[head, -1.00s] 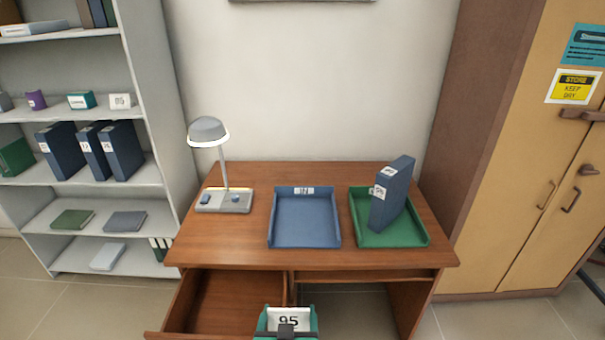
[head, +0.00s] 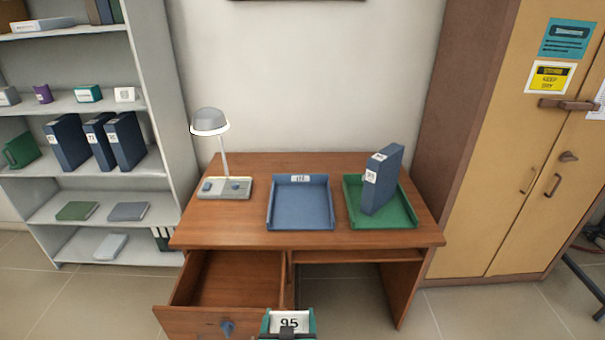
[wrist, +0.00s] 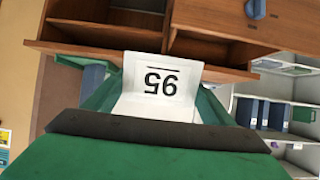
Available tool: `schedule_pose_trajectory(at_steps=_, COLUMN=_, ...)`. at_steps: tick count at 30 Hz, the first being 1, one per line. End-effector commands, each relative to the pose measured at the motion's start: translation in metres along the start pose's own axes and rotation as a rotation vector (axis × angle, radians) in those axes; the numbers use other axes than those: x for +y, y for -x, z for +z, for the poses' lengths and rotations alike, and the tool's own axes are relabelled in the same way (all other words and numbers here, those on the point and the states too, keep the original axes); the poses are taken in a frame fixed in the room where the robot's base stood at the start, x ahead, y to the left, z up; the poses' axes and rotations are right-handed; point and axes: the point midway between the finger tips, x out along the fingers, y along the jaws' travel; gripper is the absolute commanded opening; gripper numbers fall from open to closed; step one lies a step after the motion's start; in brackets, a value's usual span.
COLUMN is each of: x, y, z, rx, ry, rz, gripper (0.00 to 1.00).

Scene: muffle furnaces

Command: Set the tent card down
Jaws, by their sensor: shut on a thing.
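The card's underside is hidden.
A blue tray (head: 302,224) and a green tray (head: 402,219) holding a blue binder (head: 382,180) stand on the desk, with a lamp (head: 210,122) at left. The drawer (head: 185,322) is open. A shelf (head: 172,130) stands left, a cabinet (head: 505,150) right. The desktop's front strip is clear.

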Motion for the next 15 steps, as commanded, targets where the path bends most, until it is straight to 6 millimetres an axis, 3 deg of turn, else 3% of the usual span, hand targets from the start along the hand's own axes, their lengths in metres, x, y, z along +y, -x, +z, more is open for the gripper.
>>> schedule_pose_trajectory(at_steps=7, x=0.005, y=-0.043, z=0.064, rx=-0.010, ry=0.007, rz=-0.003, gripper=0.56)
schedule_pose_trajectory(at_steps=15, x=0.029, y=-0.082, z=0.177, rx=-0.009, ry=-0.005, rz=0.008, gripper=0.56)
